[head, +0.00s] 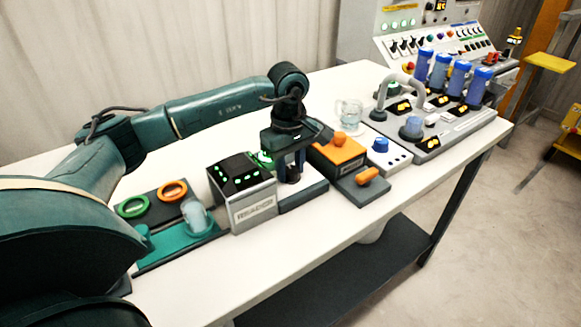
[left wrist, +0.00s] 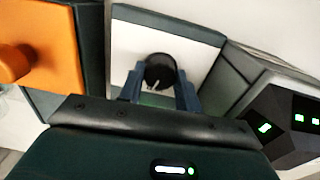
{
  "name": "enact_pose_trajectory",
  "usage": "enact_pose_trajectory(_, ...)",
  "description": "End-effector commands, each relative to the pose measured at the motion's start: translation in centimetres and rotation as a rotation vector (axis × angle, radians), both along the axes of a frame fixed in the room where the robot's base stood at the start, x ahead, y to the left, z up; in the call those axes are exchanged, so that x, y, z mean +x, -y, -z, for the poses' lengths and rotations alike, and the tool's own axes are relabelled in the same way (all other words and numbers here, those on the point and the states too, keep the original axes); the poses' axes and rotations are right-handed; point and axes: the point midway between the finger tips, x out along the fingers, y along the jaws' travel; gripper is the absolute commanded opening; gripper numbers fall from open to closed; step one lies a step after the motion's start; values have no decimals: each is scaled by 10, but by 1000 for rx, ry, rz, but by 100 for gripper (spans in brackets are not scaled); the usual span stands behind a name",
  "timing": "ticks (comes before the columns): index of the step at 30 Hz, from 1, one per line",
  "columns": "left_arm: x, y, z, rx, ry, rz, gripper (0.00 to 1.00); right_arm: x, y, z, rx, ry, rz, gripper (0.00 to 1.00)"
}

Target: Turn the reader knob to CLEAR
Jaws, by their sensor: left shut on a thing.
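The reader (head: 252,210) is a grey box with a black sloped top and green lights, standing mid-table in the head view. Beside it on the right is a pale panel with a dark round knob (head: 292,179). The knob also shows in the left wrist view (left wrist: 160,70), with a short white mark near its lower edge. My left gripper (head: 290,168) is above the panel, pointing down, with its blue fingers on either side of the knob, shut on it. I cannot read any label around the knob. My right gripper is not in view.
An orange-topped box (head: 341,149) and an orange handle (head: 367,175) stand right of the panel. A glass mug (head: 349,115) is behind. To the left are green and orange rings (head: 172,190) and a clear cup (head: 197,217). Blue cylinders (head: 439,72) stand far right.

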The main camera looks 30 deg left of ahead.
Motion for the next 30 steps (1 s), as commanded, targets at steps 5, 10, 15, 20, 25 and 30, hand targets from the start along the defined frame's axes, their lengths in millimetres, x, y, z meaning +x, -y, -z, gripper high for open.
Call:
enact_pose_trajectory(5, 0, 0, -1, -1, 3, -169, 11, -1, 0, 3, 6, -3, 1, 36)
enact_pose_trajectory(10, 0, 0, -1, -1, 3, -330, 11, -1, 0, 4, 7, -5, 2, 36)
enact_pose_trajectory(15, 0, 1, -1, -1, 2, -491, 11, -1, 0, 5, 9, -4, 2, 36)
enact_pose_trajectory(20, 0, 1, -1, -1, 3, -642, 11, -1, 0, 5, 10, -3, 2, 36)
enact_pose_trajectory(25, 0, 1, -1, -1, 3, -804, 11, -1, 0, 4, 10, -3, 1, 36)
enact_pose_trajectory(30, 0, 1, -1, 0, 3, -958, 11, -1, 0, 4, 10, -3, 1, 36)
